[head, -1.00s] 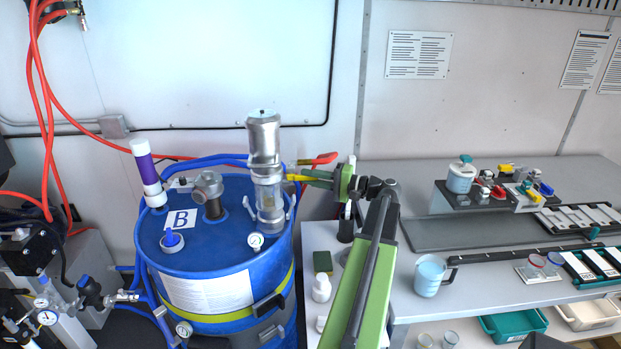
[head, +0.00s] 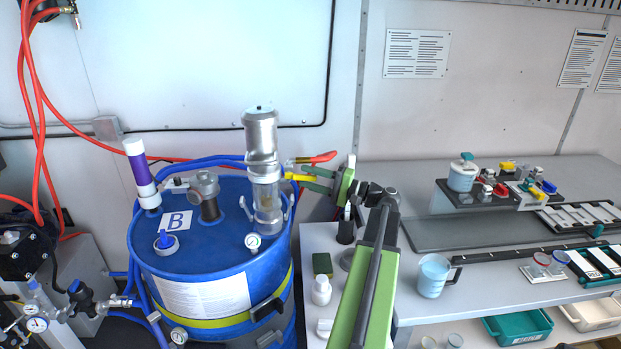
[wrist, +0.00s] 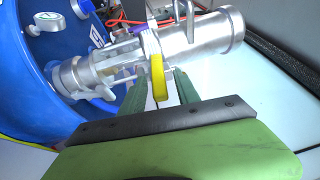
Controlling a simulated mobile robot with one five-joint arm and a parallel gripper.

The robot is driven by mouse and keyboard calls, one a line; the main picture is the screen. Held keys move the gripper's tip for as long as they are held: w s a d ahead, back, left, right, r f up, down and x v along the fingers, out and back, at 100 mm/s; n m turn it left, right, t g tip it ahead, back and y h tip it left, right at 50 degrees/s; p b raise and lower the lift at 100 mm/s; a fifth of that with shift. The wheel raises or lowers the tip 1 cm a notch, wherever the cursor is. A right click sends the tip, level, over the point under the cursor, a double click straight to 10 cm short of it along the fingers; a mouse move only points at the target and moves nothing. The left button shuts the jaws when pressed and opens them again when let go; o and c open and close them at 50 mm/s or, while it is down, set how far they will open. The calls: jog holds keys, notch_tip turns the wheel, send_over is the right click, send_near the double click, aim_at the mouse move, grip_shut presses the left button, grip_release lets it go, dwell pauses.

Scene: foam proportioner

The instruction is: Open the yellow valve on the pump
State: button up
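The pump (head: 262,165) is a silver and clear cylinder standing on the blue drum. Its yellow valve handle (head: 293,177) sticks out to the right. My gripper (head: 308,179) is at the handle's right end, its two green fingers apart. In the wrist view the yellow handle (wrist: 158,75) lies in front of the gap between the fingers of my gripper (wrist: 157,88). I cannot tell whether either finger touches it. The handle's far end is partly hidden by the pump fittings.
A red handle (head: 322,157) sits just above my gripper. The blue drum (head: 190,255) carries a purple and white cylinder (head: 141,172) and blue hoses. A grey bench (head: 480,235) with a mug (head: 433,276) stands right of my arm. The wall is close behind.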

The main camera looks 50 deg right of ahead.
jog(key=shift+w+a, duration=0.1)
jog(key=b+v, duration=0.2)
jog(key=v, duration=1.5)
jog(key=shift+s, duration=0.2)
